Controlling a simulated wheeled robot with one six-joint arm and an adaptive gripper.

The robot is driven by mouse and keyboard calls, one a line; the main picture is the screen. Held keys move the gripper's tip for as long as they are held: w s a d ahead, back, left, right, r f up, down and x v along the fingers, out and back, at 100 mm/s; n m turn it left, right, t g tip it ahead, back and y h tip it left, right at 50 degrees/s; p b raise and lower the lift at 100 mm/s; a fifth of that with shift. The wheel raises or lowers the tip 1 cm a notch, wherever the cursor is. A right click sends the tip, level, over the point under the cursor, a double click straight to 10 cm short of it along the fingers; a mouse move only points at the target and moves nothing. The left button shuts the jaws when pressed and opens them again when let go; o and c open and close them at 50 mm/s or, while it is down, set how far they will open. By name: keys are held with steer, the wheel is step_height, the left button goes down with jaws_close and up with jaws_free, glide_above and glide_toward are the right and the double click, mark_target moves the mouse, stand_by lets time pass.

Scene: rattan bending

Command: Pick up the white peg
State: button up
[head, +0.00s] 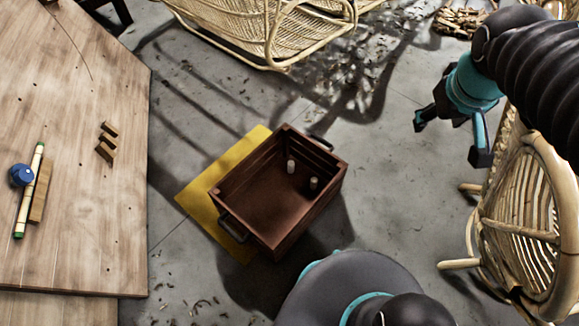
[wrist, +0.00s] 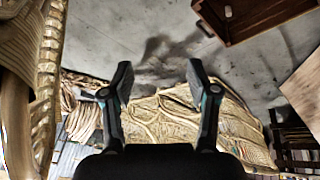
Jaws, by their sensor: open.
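The white peg (head: 291,166) stands inside a brown wooden crate (head: 232,200), near its back wall. A second, darker peg (head: 314,183) with a pale top stands close to it, to the right. A white peg also shows in the crate at the top of the wrist view (wrist: 228,11). My gripper (head: 449,138) is open and empty, out to the right of the crate and apart from it. In the wrist view its two fingers (wrist: 159,72) are spread with nothing between them.
The crate has dark handles at both ends and stands partly over a yellow floor patch (head: 197,196). A wooden table (head: 85,240) with blocks and a stick is at left. Rattan chairs stand at the right (head: 530,215) and top (head: 240,30). Floor between crate and gripper is clear.

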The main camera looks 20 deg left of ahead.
steer(key=w+a+f+n+g+b, duration=0.1)
steer(key=w+a+f+n, duration=0.55)
steer(key=w+a, duration=0.4)
steer(key=n+h+b, duration=0.3)
steer(key=n, duration=1.3)
glide_above(290, 163)
steer(key=s+a, duration=0.1)
step_height(290, 163, down, 50)
steer(key=shift+a+r, duration=0.15)
steer(key=shift+r, duration=0.05)
steer(key=shift+s+x, duration=0.15)
steer(key=shift+x, duration=1.5)
steer(key=shift+s+x, duration=0.2)
steer(key=shift+x, duration=1.45)
steer(key=shift+a+f, duration=0.1)
steer(key=shift+a, duration=0.05)
steer(key=c, duration=1.1)
